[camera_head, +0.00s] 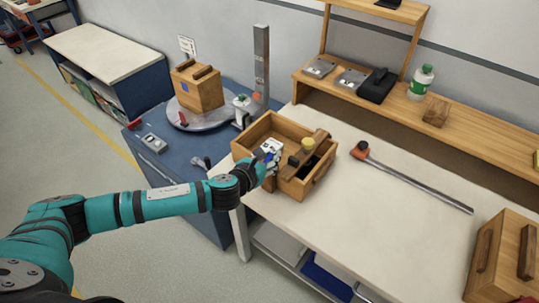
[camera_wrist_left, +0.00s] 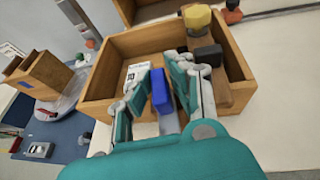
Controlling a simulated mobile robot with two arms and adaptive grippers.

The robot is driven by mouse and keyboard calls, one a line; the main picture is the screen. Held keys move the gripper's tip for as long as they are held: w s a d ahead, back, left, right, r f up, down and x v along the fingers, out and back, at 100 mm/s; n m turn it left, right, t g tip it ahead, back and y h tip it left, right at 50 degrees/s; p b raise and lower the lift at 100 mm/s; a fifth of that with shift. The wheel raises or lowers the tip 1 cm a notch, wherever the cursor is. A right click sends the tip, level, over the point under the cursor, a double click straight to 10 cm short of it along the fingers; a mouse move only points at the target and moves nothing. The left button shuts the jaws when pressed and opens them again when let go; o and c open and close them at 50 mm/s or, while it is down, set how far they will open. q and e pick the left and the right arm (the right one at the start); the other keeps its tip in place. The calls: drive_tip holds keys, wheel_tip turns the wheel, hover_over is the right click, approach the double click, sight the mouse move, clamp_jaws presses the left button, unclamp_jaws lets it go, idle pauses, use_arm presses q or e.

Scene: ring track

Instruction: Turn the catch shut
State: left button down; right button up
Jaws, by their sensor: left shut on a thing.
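My left gripper (camera_head: 268,160) is at the near side of an open wooden tray (camera_head: 247,143) on the white table. In the left wrist view, its fingers (camera_wrist_left: 160,78) are shut on a small blue block (camera_wrist_left: 160,92). The block appears over the tray's near compartment, but I cannot tell whether it touches the tray. A wooden box (camera_head: 197,93) with dark strips on top and a blue mark on its side stands on a round grey turntable (camera_head: 185,121). I cannot clearly pick out a catch on it. My right gripper is not in view.
A yellow-topped piece (camera_head: 308,145) and a dark block sit in the tray. A grey post (camera_head: 262,62) rises behind the turntable. A long orange-ended bar (camera_head: 415,185) lies to the right. Another wooden box (camera_head: 505,260) stands at lower right.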

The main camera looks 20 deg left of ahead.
use_arm(q)
drive_tip(key=n+y+p, duration=0.3)
drive_tip(key=n+y, duration=0.1)
drive_tip(key=y, duration=0.1)
drive_tip(key=shift+r, duration=0.15)
drive_tip(key=n+g+y+p, duration=0.1)
drive_tip(key=n+y+p, duration=0.1)
drive_tip(key=n+y, duration=0.1)
drive_tip(key=shift+n+g+y+p, duration=0.3)
drive_tip(key=shift+n+g+y, duration=0.2)
drive_tip(key=shift+n+y, duration=0.5)
drive_tip(key=shift+f+n+g+y, duration=0.2)
drive_tip(key=shift+n+g+y, duration=0.4)
drive_tip(key=shift+n+y, duration=0.3)
drive_tip(key=shift+n+g+y, duration=0.7)
drive_tip(key=shift+n+g, duration=0.1)
drive_tip(key=shift+a+f+n+g+y+b, duration=0.1)
drive_tip(key=shift+n+g+y+b, duration=1.15)
drive_tip(key=shift+n+g, duration=0.65)
drive_tip(key=c, duration=1.3)
unclamp_jaws()
drive_tip(key=shift+s, duration=0.1)
